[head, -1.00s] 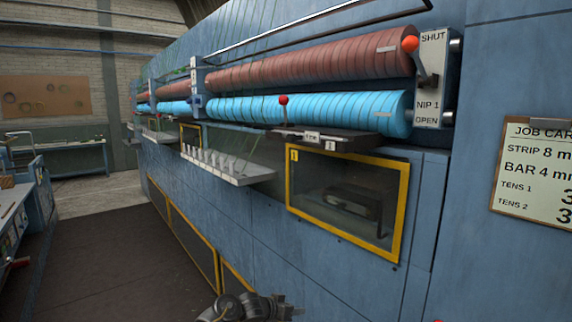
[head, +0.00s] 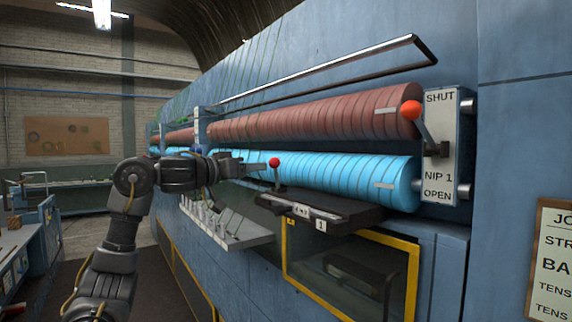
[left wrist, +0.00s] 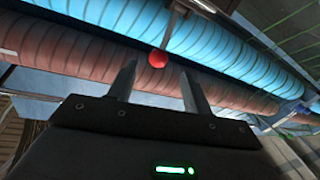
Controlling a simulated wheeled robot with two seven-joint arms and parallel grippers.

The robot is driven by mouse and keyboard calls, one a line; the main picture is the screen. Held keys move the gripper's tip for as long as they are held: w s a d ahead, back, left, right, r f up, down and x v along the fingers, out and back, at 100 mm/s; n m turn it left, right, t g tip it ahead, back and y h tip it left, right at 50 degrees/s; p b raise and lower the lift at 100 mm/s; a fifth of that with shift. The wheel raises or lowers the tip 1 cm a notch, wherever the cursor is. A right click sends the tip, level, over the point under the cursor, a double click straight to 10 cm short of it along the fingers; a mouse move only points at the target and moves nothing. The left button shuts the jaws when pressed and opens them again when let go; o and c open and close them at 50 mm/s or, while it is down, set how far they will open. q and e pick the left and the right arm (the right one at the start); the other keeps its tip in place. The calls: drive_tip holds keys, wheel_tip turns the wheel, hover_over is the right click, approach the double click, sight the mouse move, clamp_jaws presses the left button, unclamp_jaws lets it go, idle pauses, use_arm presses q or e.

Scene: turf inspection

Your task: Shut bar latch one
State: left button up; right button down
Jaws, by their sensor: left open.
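A small lever with a red ball knob (head: 274,162) stands up from the dark bar (head: 345,212) with a plate marked 1, in front of the blue roller. I take this as bar latch one. My left gripper (head: 259,166) is open and empty, just left of the knob in the head view. In the left wrist view the red knob (left wrist: 157,59) appears between the two fingertips of the gripper (left wrist: 158,68), around their tip level. I cannot tell whether they touch it. My right gripper is not in view.
The NIP 1 plate (head: 439,180) at right carries a lever with an orange-red knob (head: 411,110) near SHUT. The red-brown roller (head: 310,122) and blue roller (head: 330,178) lie behind the latch. A yellow-framed window (head: 340,285) is below.

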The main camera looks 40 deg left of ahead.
sight(270, 163)
use_arm(q)
drive_tip(key=w+p, duration=0.1)
drive_tip(key=w, duration=0.1)
drive_tip(key=w+r+p, duration=0.1)
drive_tip(key=w+p, duration=0.1)
drive_tip(key=w, duration=0.1)
drive_tip(key=shift+d+r+p, duration=0.1)
drive_tip(key=shift+d+p, duration=0.1)
drive_tip(key=shift+p, duration=0.1)
drive_tip(key=w+p, duration=0.1)
drive_tip(key=w, duration=0.2)
drive_tip(key=shift+d, duration=0.15)
drive_tip(key=shift+w+p, duration=0.25)
drive_tip(key=shift+p, duration=0.05)
drive_tip(key=shift+w, duration=0.1)
drive_tip(key=shift+w+f, duration=0.25)
drive_tip(key=shift+s, duration=0.1)
clamp_jaws()
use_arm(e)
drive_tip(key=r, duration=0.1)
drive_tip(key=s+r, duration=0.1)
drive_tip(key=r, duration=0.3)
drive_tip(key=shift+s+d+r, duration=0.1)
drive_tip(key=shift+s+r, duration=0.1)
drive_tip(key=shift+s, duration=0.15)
